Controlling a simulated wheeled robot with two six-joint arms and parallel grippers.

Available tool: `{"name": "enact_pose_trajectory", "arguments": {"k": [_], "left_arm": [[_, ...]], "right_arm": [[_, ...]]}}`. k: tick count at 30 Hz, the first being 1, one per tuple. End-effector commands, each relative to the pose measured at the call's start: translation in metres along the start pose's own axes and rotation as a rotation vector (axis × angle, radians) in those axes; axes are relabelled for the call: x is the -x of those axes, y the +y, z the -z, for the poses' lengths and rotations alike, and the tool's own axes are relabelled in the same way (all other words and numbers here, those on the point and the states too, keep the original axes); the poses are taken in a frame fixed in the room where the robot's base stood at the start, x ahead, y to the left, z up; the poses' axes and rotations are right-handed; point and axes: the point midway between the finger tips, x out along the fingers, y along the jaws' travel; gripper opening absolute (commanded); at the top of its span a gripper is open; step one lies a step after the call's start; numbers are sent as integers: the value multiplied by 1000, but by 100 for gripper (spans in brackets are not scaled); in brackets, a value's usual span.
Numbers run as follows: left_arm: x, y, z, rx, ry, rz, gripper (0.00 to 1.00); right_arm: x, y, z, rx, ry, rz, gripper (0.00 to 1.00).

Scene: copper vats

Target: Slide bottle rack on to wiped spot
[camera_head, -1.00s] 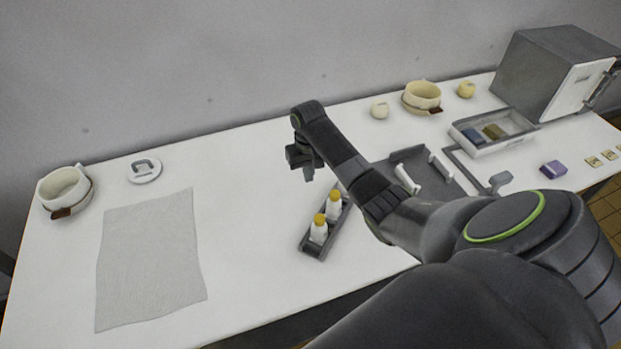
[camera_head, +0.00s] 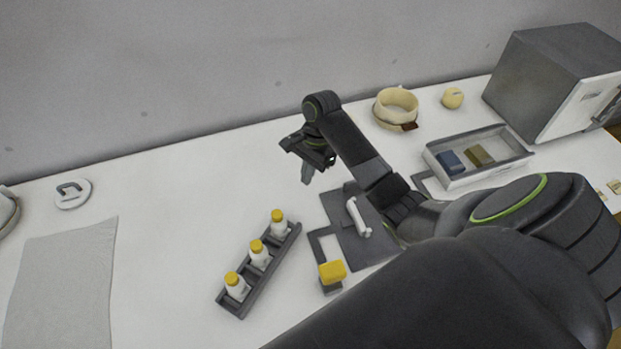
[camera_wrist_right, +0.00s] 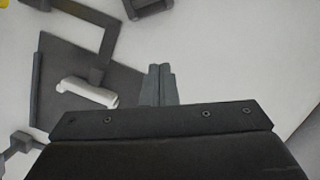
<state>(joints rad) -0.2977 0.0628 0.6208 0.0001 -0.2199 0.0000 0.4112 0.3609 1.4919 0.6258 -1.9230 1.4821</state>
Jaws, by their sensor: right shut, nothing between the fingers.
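The bottle rack (camera_head: 242,306) is a long dark grey tray, lying at a slant on the white table left of centre in the head view. Several compartments show, with three white bottles (camera_head: 260,256) with yellow caps standing upright in it. My right gripper (camera_head: 307,174) is shut and empty, above the table behind and right of the rack, apart from it. Its closed fingertips (camera_wrist_right: 160,80) also show in the right wrist view. The grey cloth (camera_head: 65,285) lies flat at the left. No wiped spot stands out on the table. My left gripper is out of view.
A dark grey panel (camera_head: 340,208) with a white handle (camera_head: 357,217) lies under my right forearm. A yellow-topped piece (camera_head: 332,273) is right of the rack. A tray (camera_head: 452,182), cream cup (camera_head: 396,108) and grey box (camera_head: 550,75) are right. Between cloth and rack is clear.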

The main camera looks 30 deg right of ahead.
Motion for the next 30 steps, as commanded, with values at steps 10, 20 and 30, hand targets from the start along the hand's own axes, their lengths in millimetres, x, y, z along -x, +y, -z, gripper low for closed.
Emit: {"name": "enact_pose_trajectory", "arguments": {"k": [10, 20, 30], "left_arm": [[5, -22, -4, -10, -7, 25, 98], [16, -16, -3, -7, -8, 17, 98], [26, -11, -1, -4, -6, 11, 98]], "right_arm": [[-42, 2, -3, -21, -8, -5, 0], [-100, 0, -12, -14, -8, 0, 0], [-109, 0, -40, -16, -4, 0, 0]]}}
